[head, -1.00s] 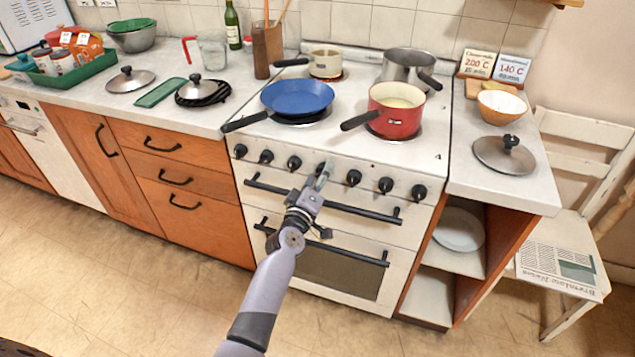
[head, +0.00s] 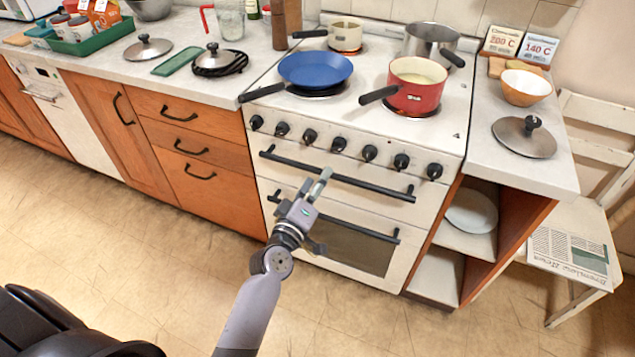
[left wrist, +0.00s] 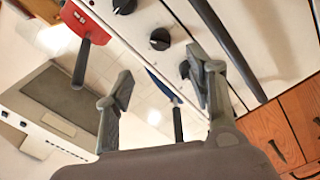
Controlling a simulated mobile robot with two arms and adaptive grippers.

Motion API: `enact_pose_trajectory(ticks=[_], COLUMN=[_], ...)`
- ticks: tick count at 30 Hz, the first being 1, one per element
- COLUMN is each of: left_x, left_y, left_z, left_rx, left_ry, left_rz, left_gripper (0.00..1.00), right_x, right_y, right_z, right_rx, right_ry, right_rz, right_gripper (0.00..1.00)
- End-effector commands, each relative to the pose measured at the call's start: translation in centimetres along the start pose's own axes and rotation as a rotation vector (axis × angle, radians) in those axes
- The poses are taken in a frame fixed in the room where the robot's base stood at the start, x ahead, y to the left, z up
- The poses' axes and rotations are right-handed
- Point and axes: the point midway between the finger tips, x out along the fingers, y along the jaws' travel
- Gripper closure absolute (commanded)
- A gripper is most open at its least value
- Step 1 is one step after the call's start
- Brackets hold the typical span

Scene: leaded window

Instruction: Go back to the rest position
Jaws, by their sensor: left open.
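My left gripper (head: 318,184) is in front of the white stove (head: 448,205), below its row of black knobs (head: 339,145) and overlapping the upper oven handle (head: 385,185) in the head view. In the left wrist view the two fingers (left wrist: 163,85) stand apart with nothing between them. Behind them show the knobs (left wrist: 160,39), an oven handle (left wrist: 228,45) and the red pot's handle (left wrist: 82,62). From the head view I cannot tell the gap to the oven handle. My right gripper is not in view.
A blue pan (head: 315,70) and a red pot (head: 416,86) sit on the stove, handles jutting left; the pan's handle (head: 262,92) passes the stove's edge. A white chair (head: 597,225) stands at the right. The floor (head: 150,245) in front of the drawers is clear.

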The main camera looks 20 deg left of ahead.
Motion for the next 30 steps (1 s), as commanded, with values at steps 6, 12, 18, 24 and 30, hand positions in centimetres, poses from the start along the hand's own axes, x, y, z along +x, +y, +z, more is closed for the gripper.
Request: enact_pose_trajectory(ticks=[6, 12, 18, 24, 30], left_x=[0.0, -0.1, -1.9, -8.4, -18.7], left_y=[0.0, -1.0, -8.8, -19.9, -29.8], left_z=[0.0, 0.9, 7.6, 16.1, 22.1], left_rx=[0.0, 0.016, 0.155, 0.369, 0.577], left_ry=[0.0, -0.02, -0.183, -0.443, -0.727], left_rz=[0.0, -0.02, -0.164, -0.342, -0.482], left_gripper=[0.5, 0.5, 0.5, 0.5, 0.5], right_x=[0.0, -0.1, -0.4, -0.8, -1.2], right_y=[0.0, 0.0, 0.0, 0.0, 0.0], right_z=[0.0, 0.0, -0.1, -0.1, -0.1], right_rx=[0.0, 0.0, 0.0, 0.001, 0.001], right_ry=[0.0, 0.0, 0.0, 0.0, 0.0], right_rz=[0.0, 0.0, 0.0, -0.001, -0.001], right_gripper=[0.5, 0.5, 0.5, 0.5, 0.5])
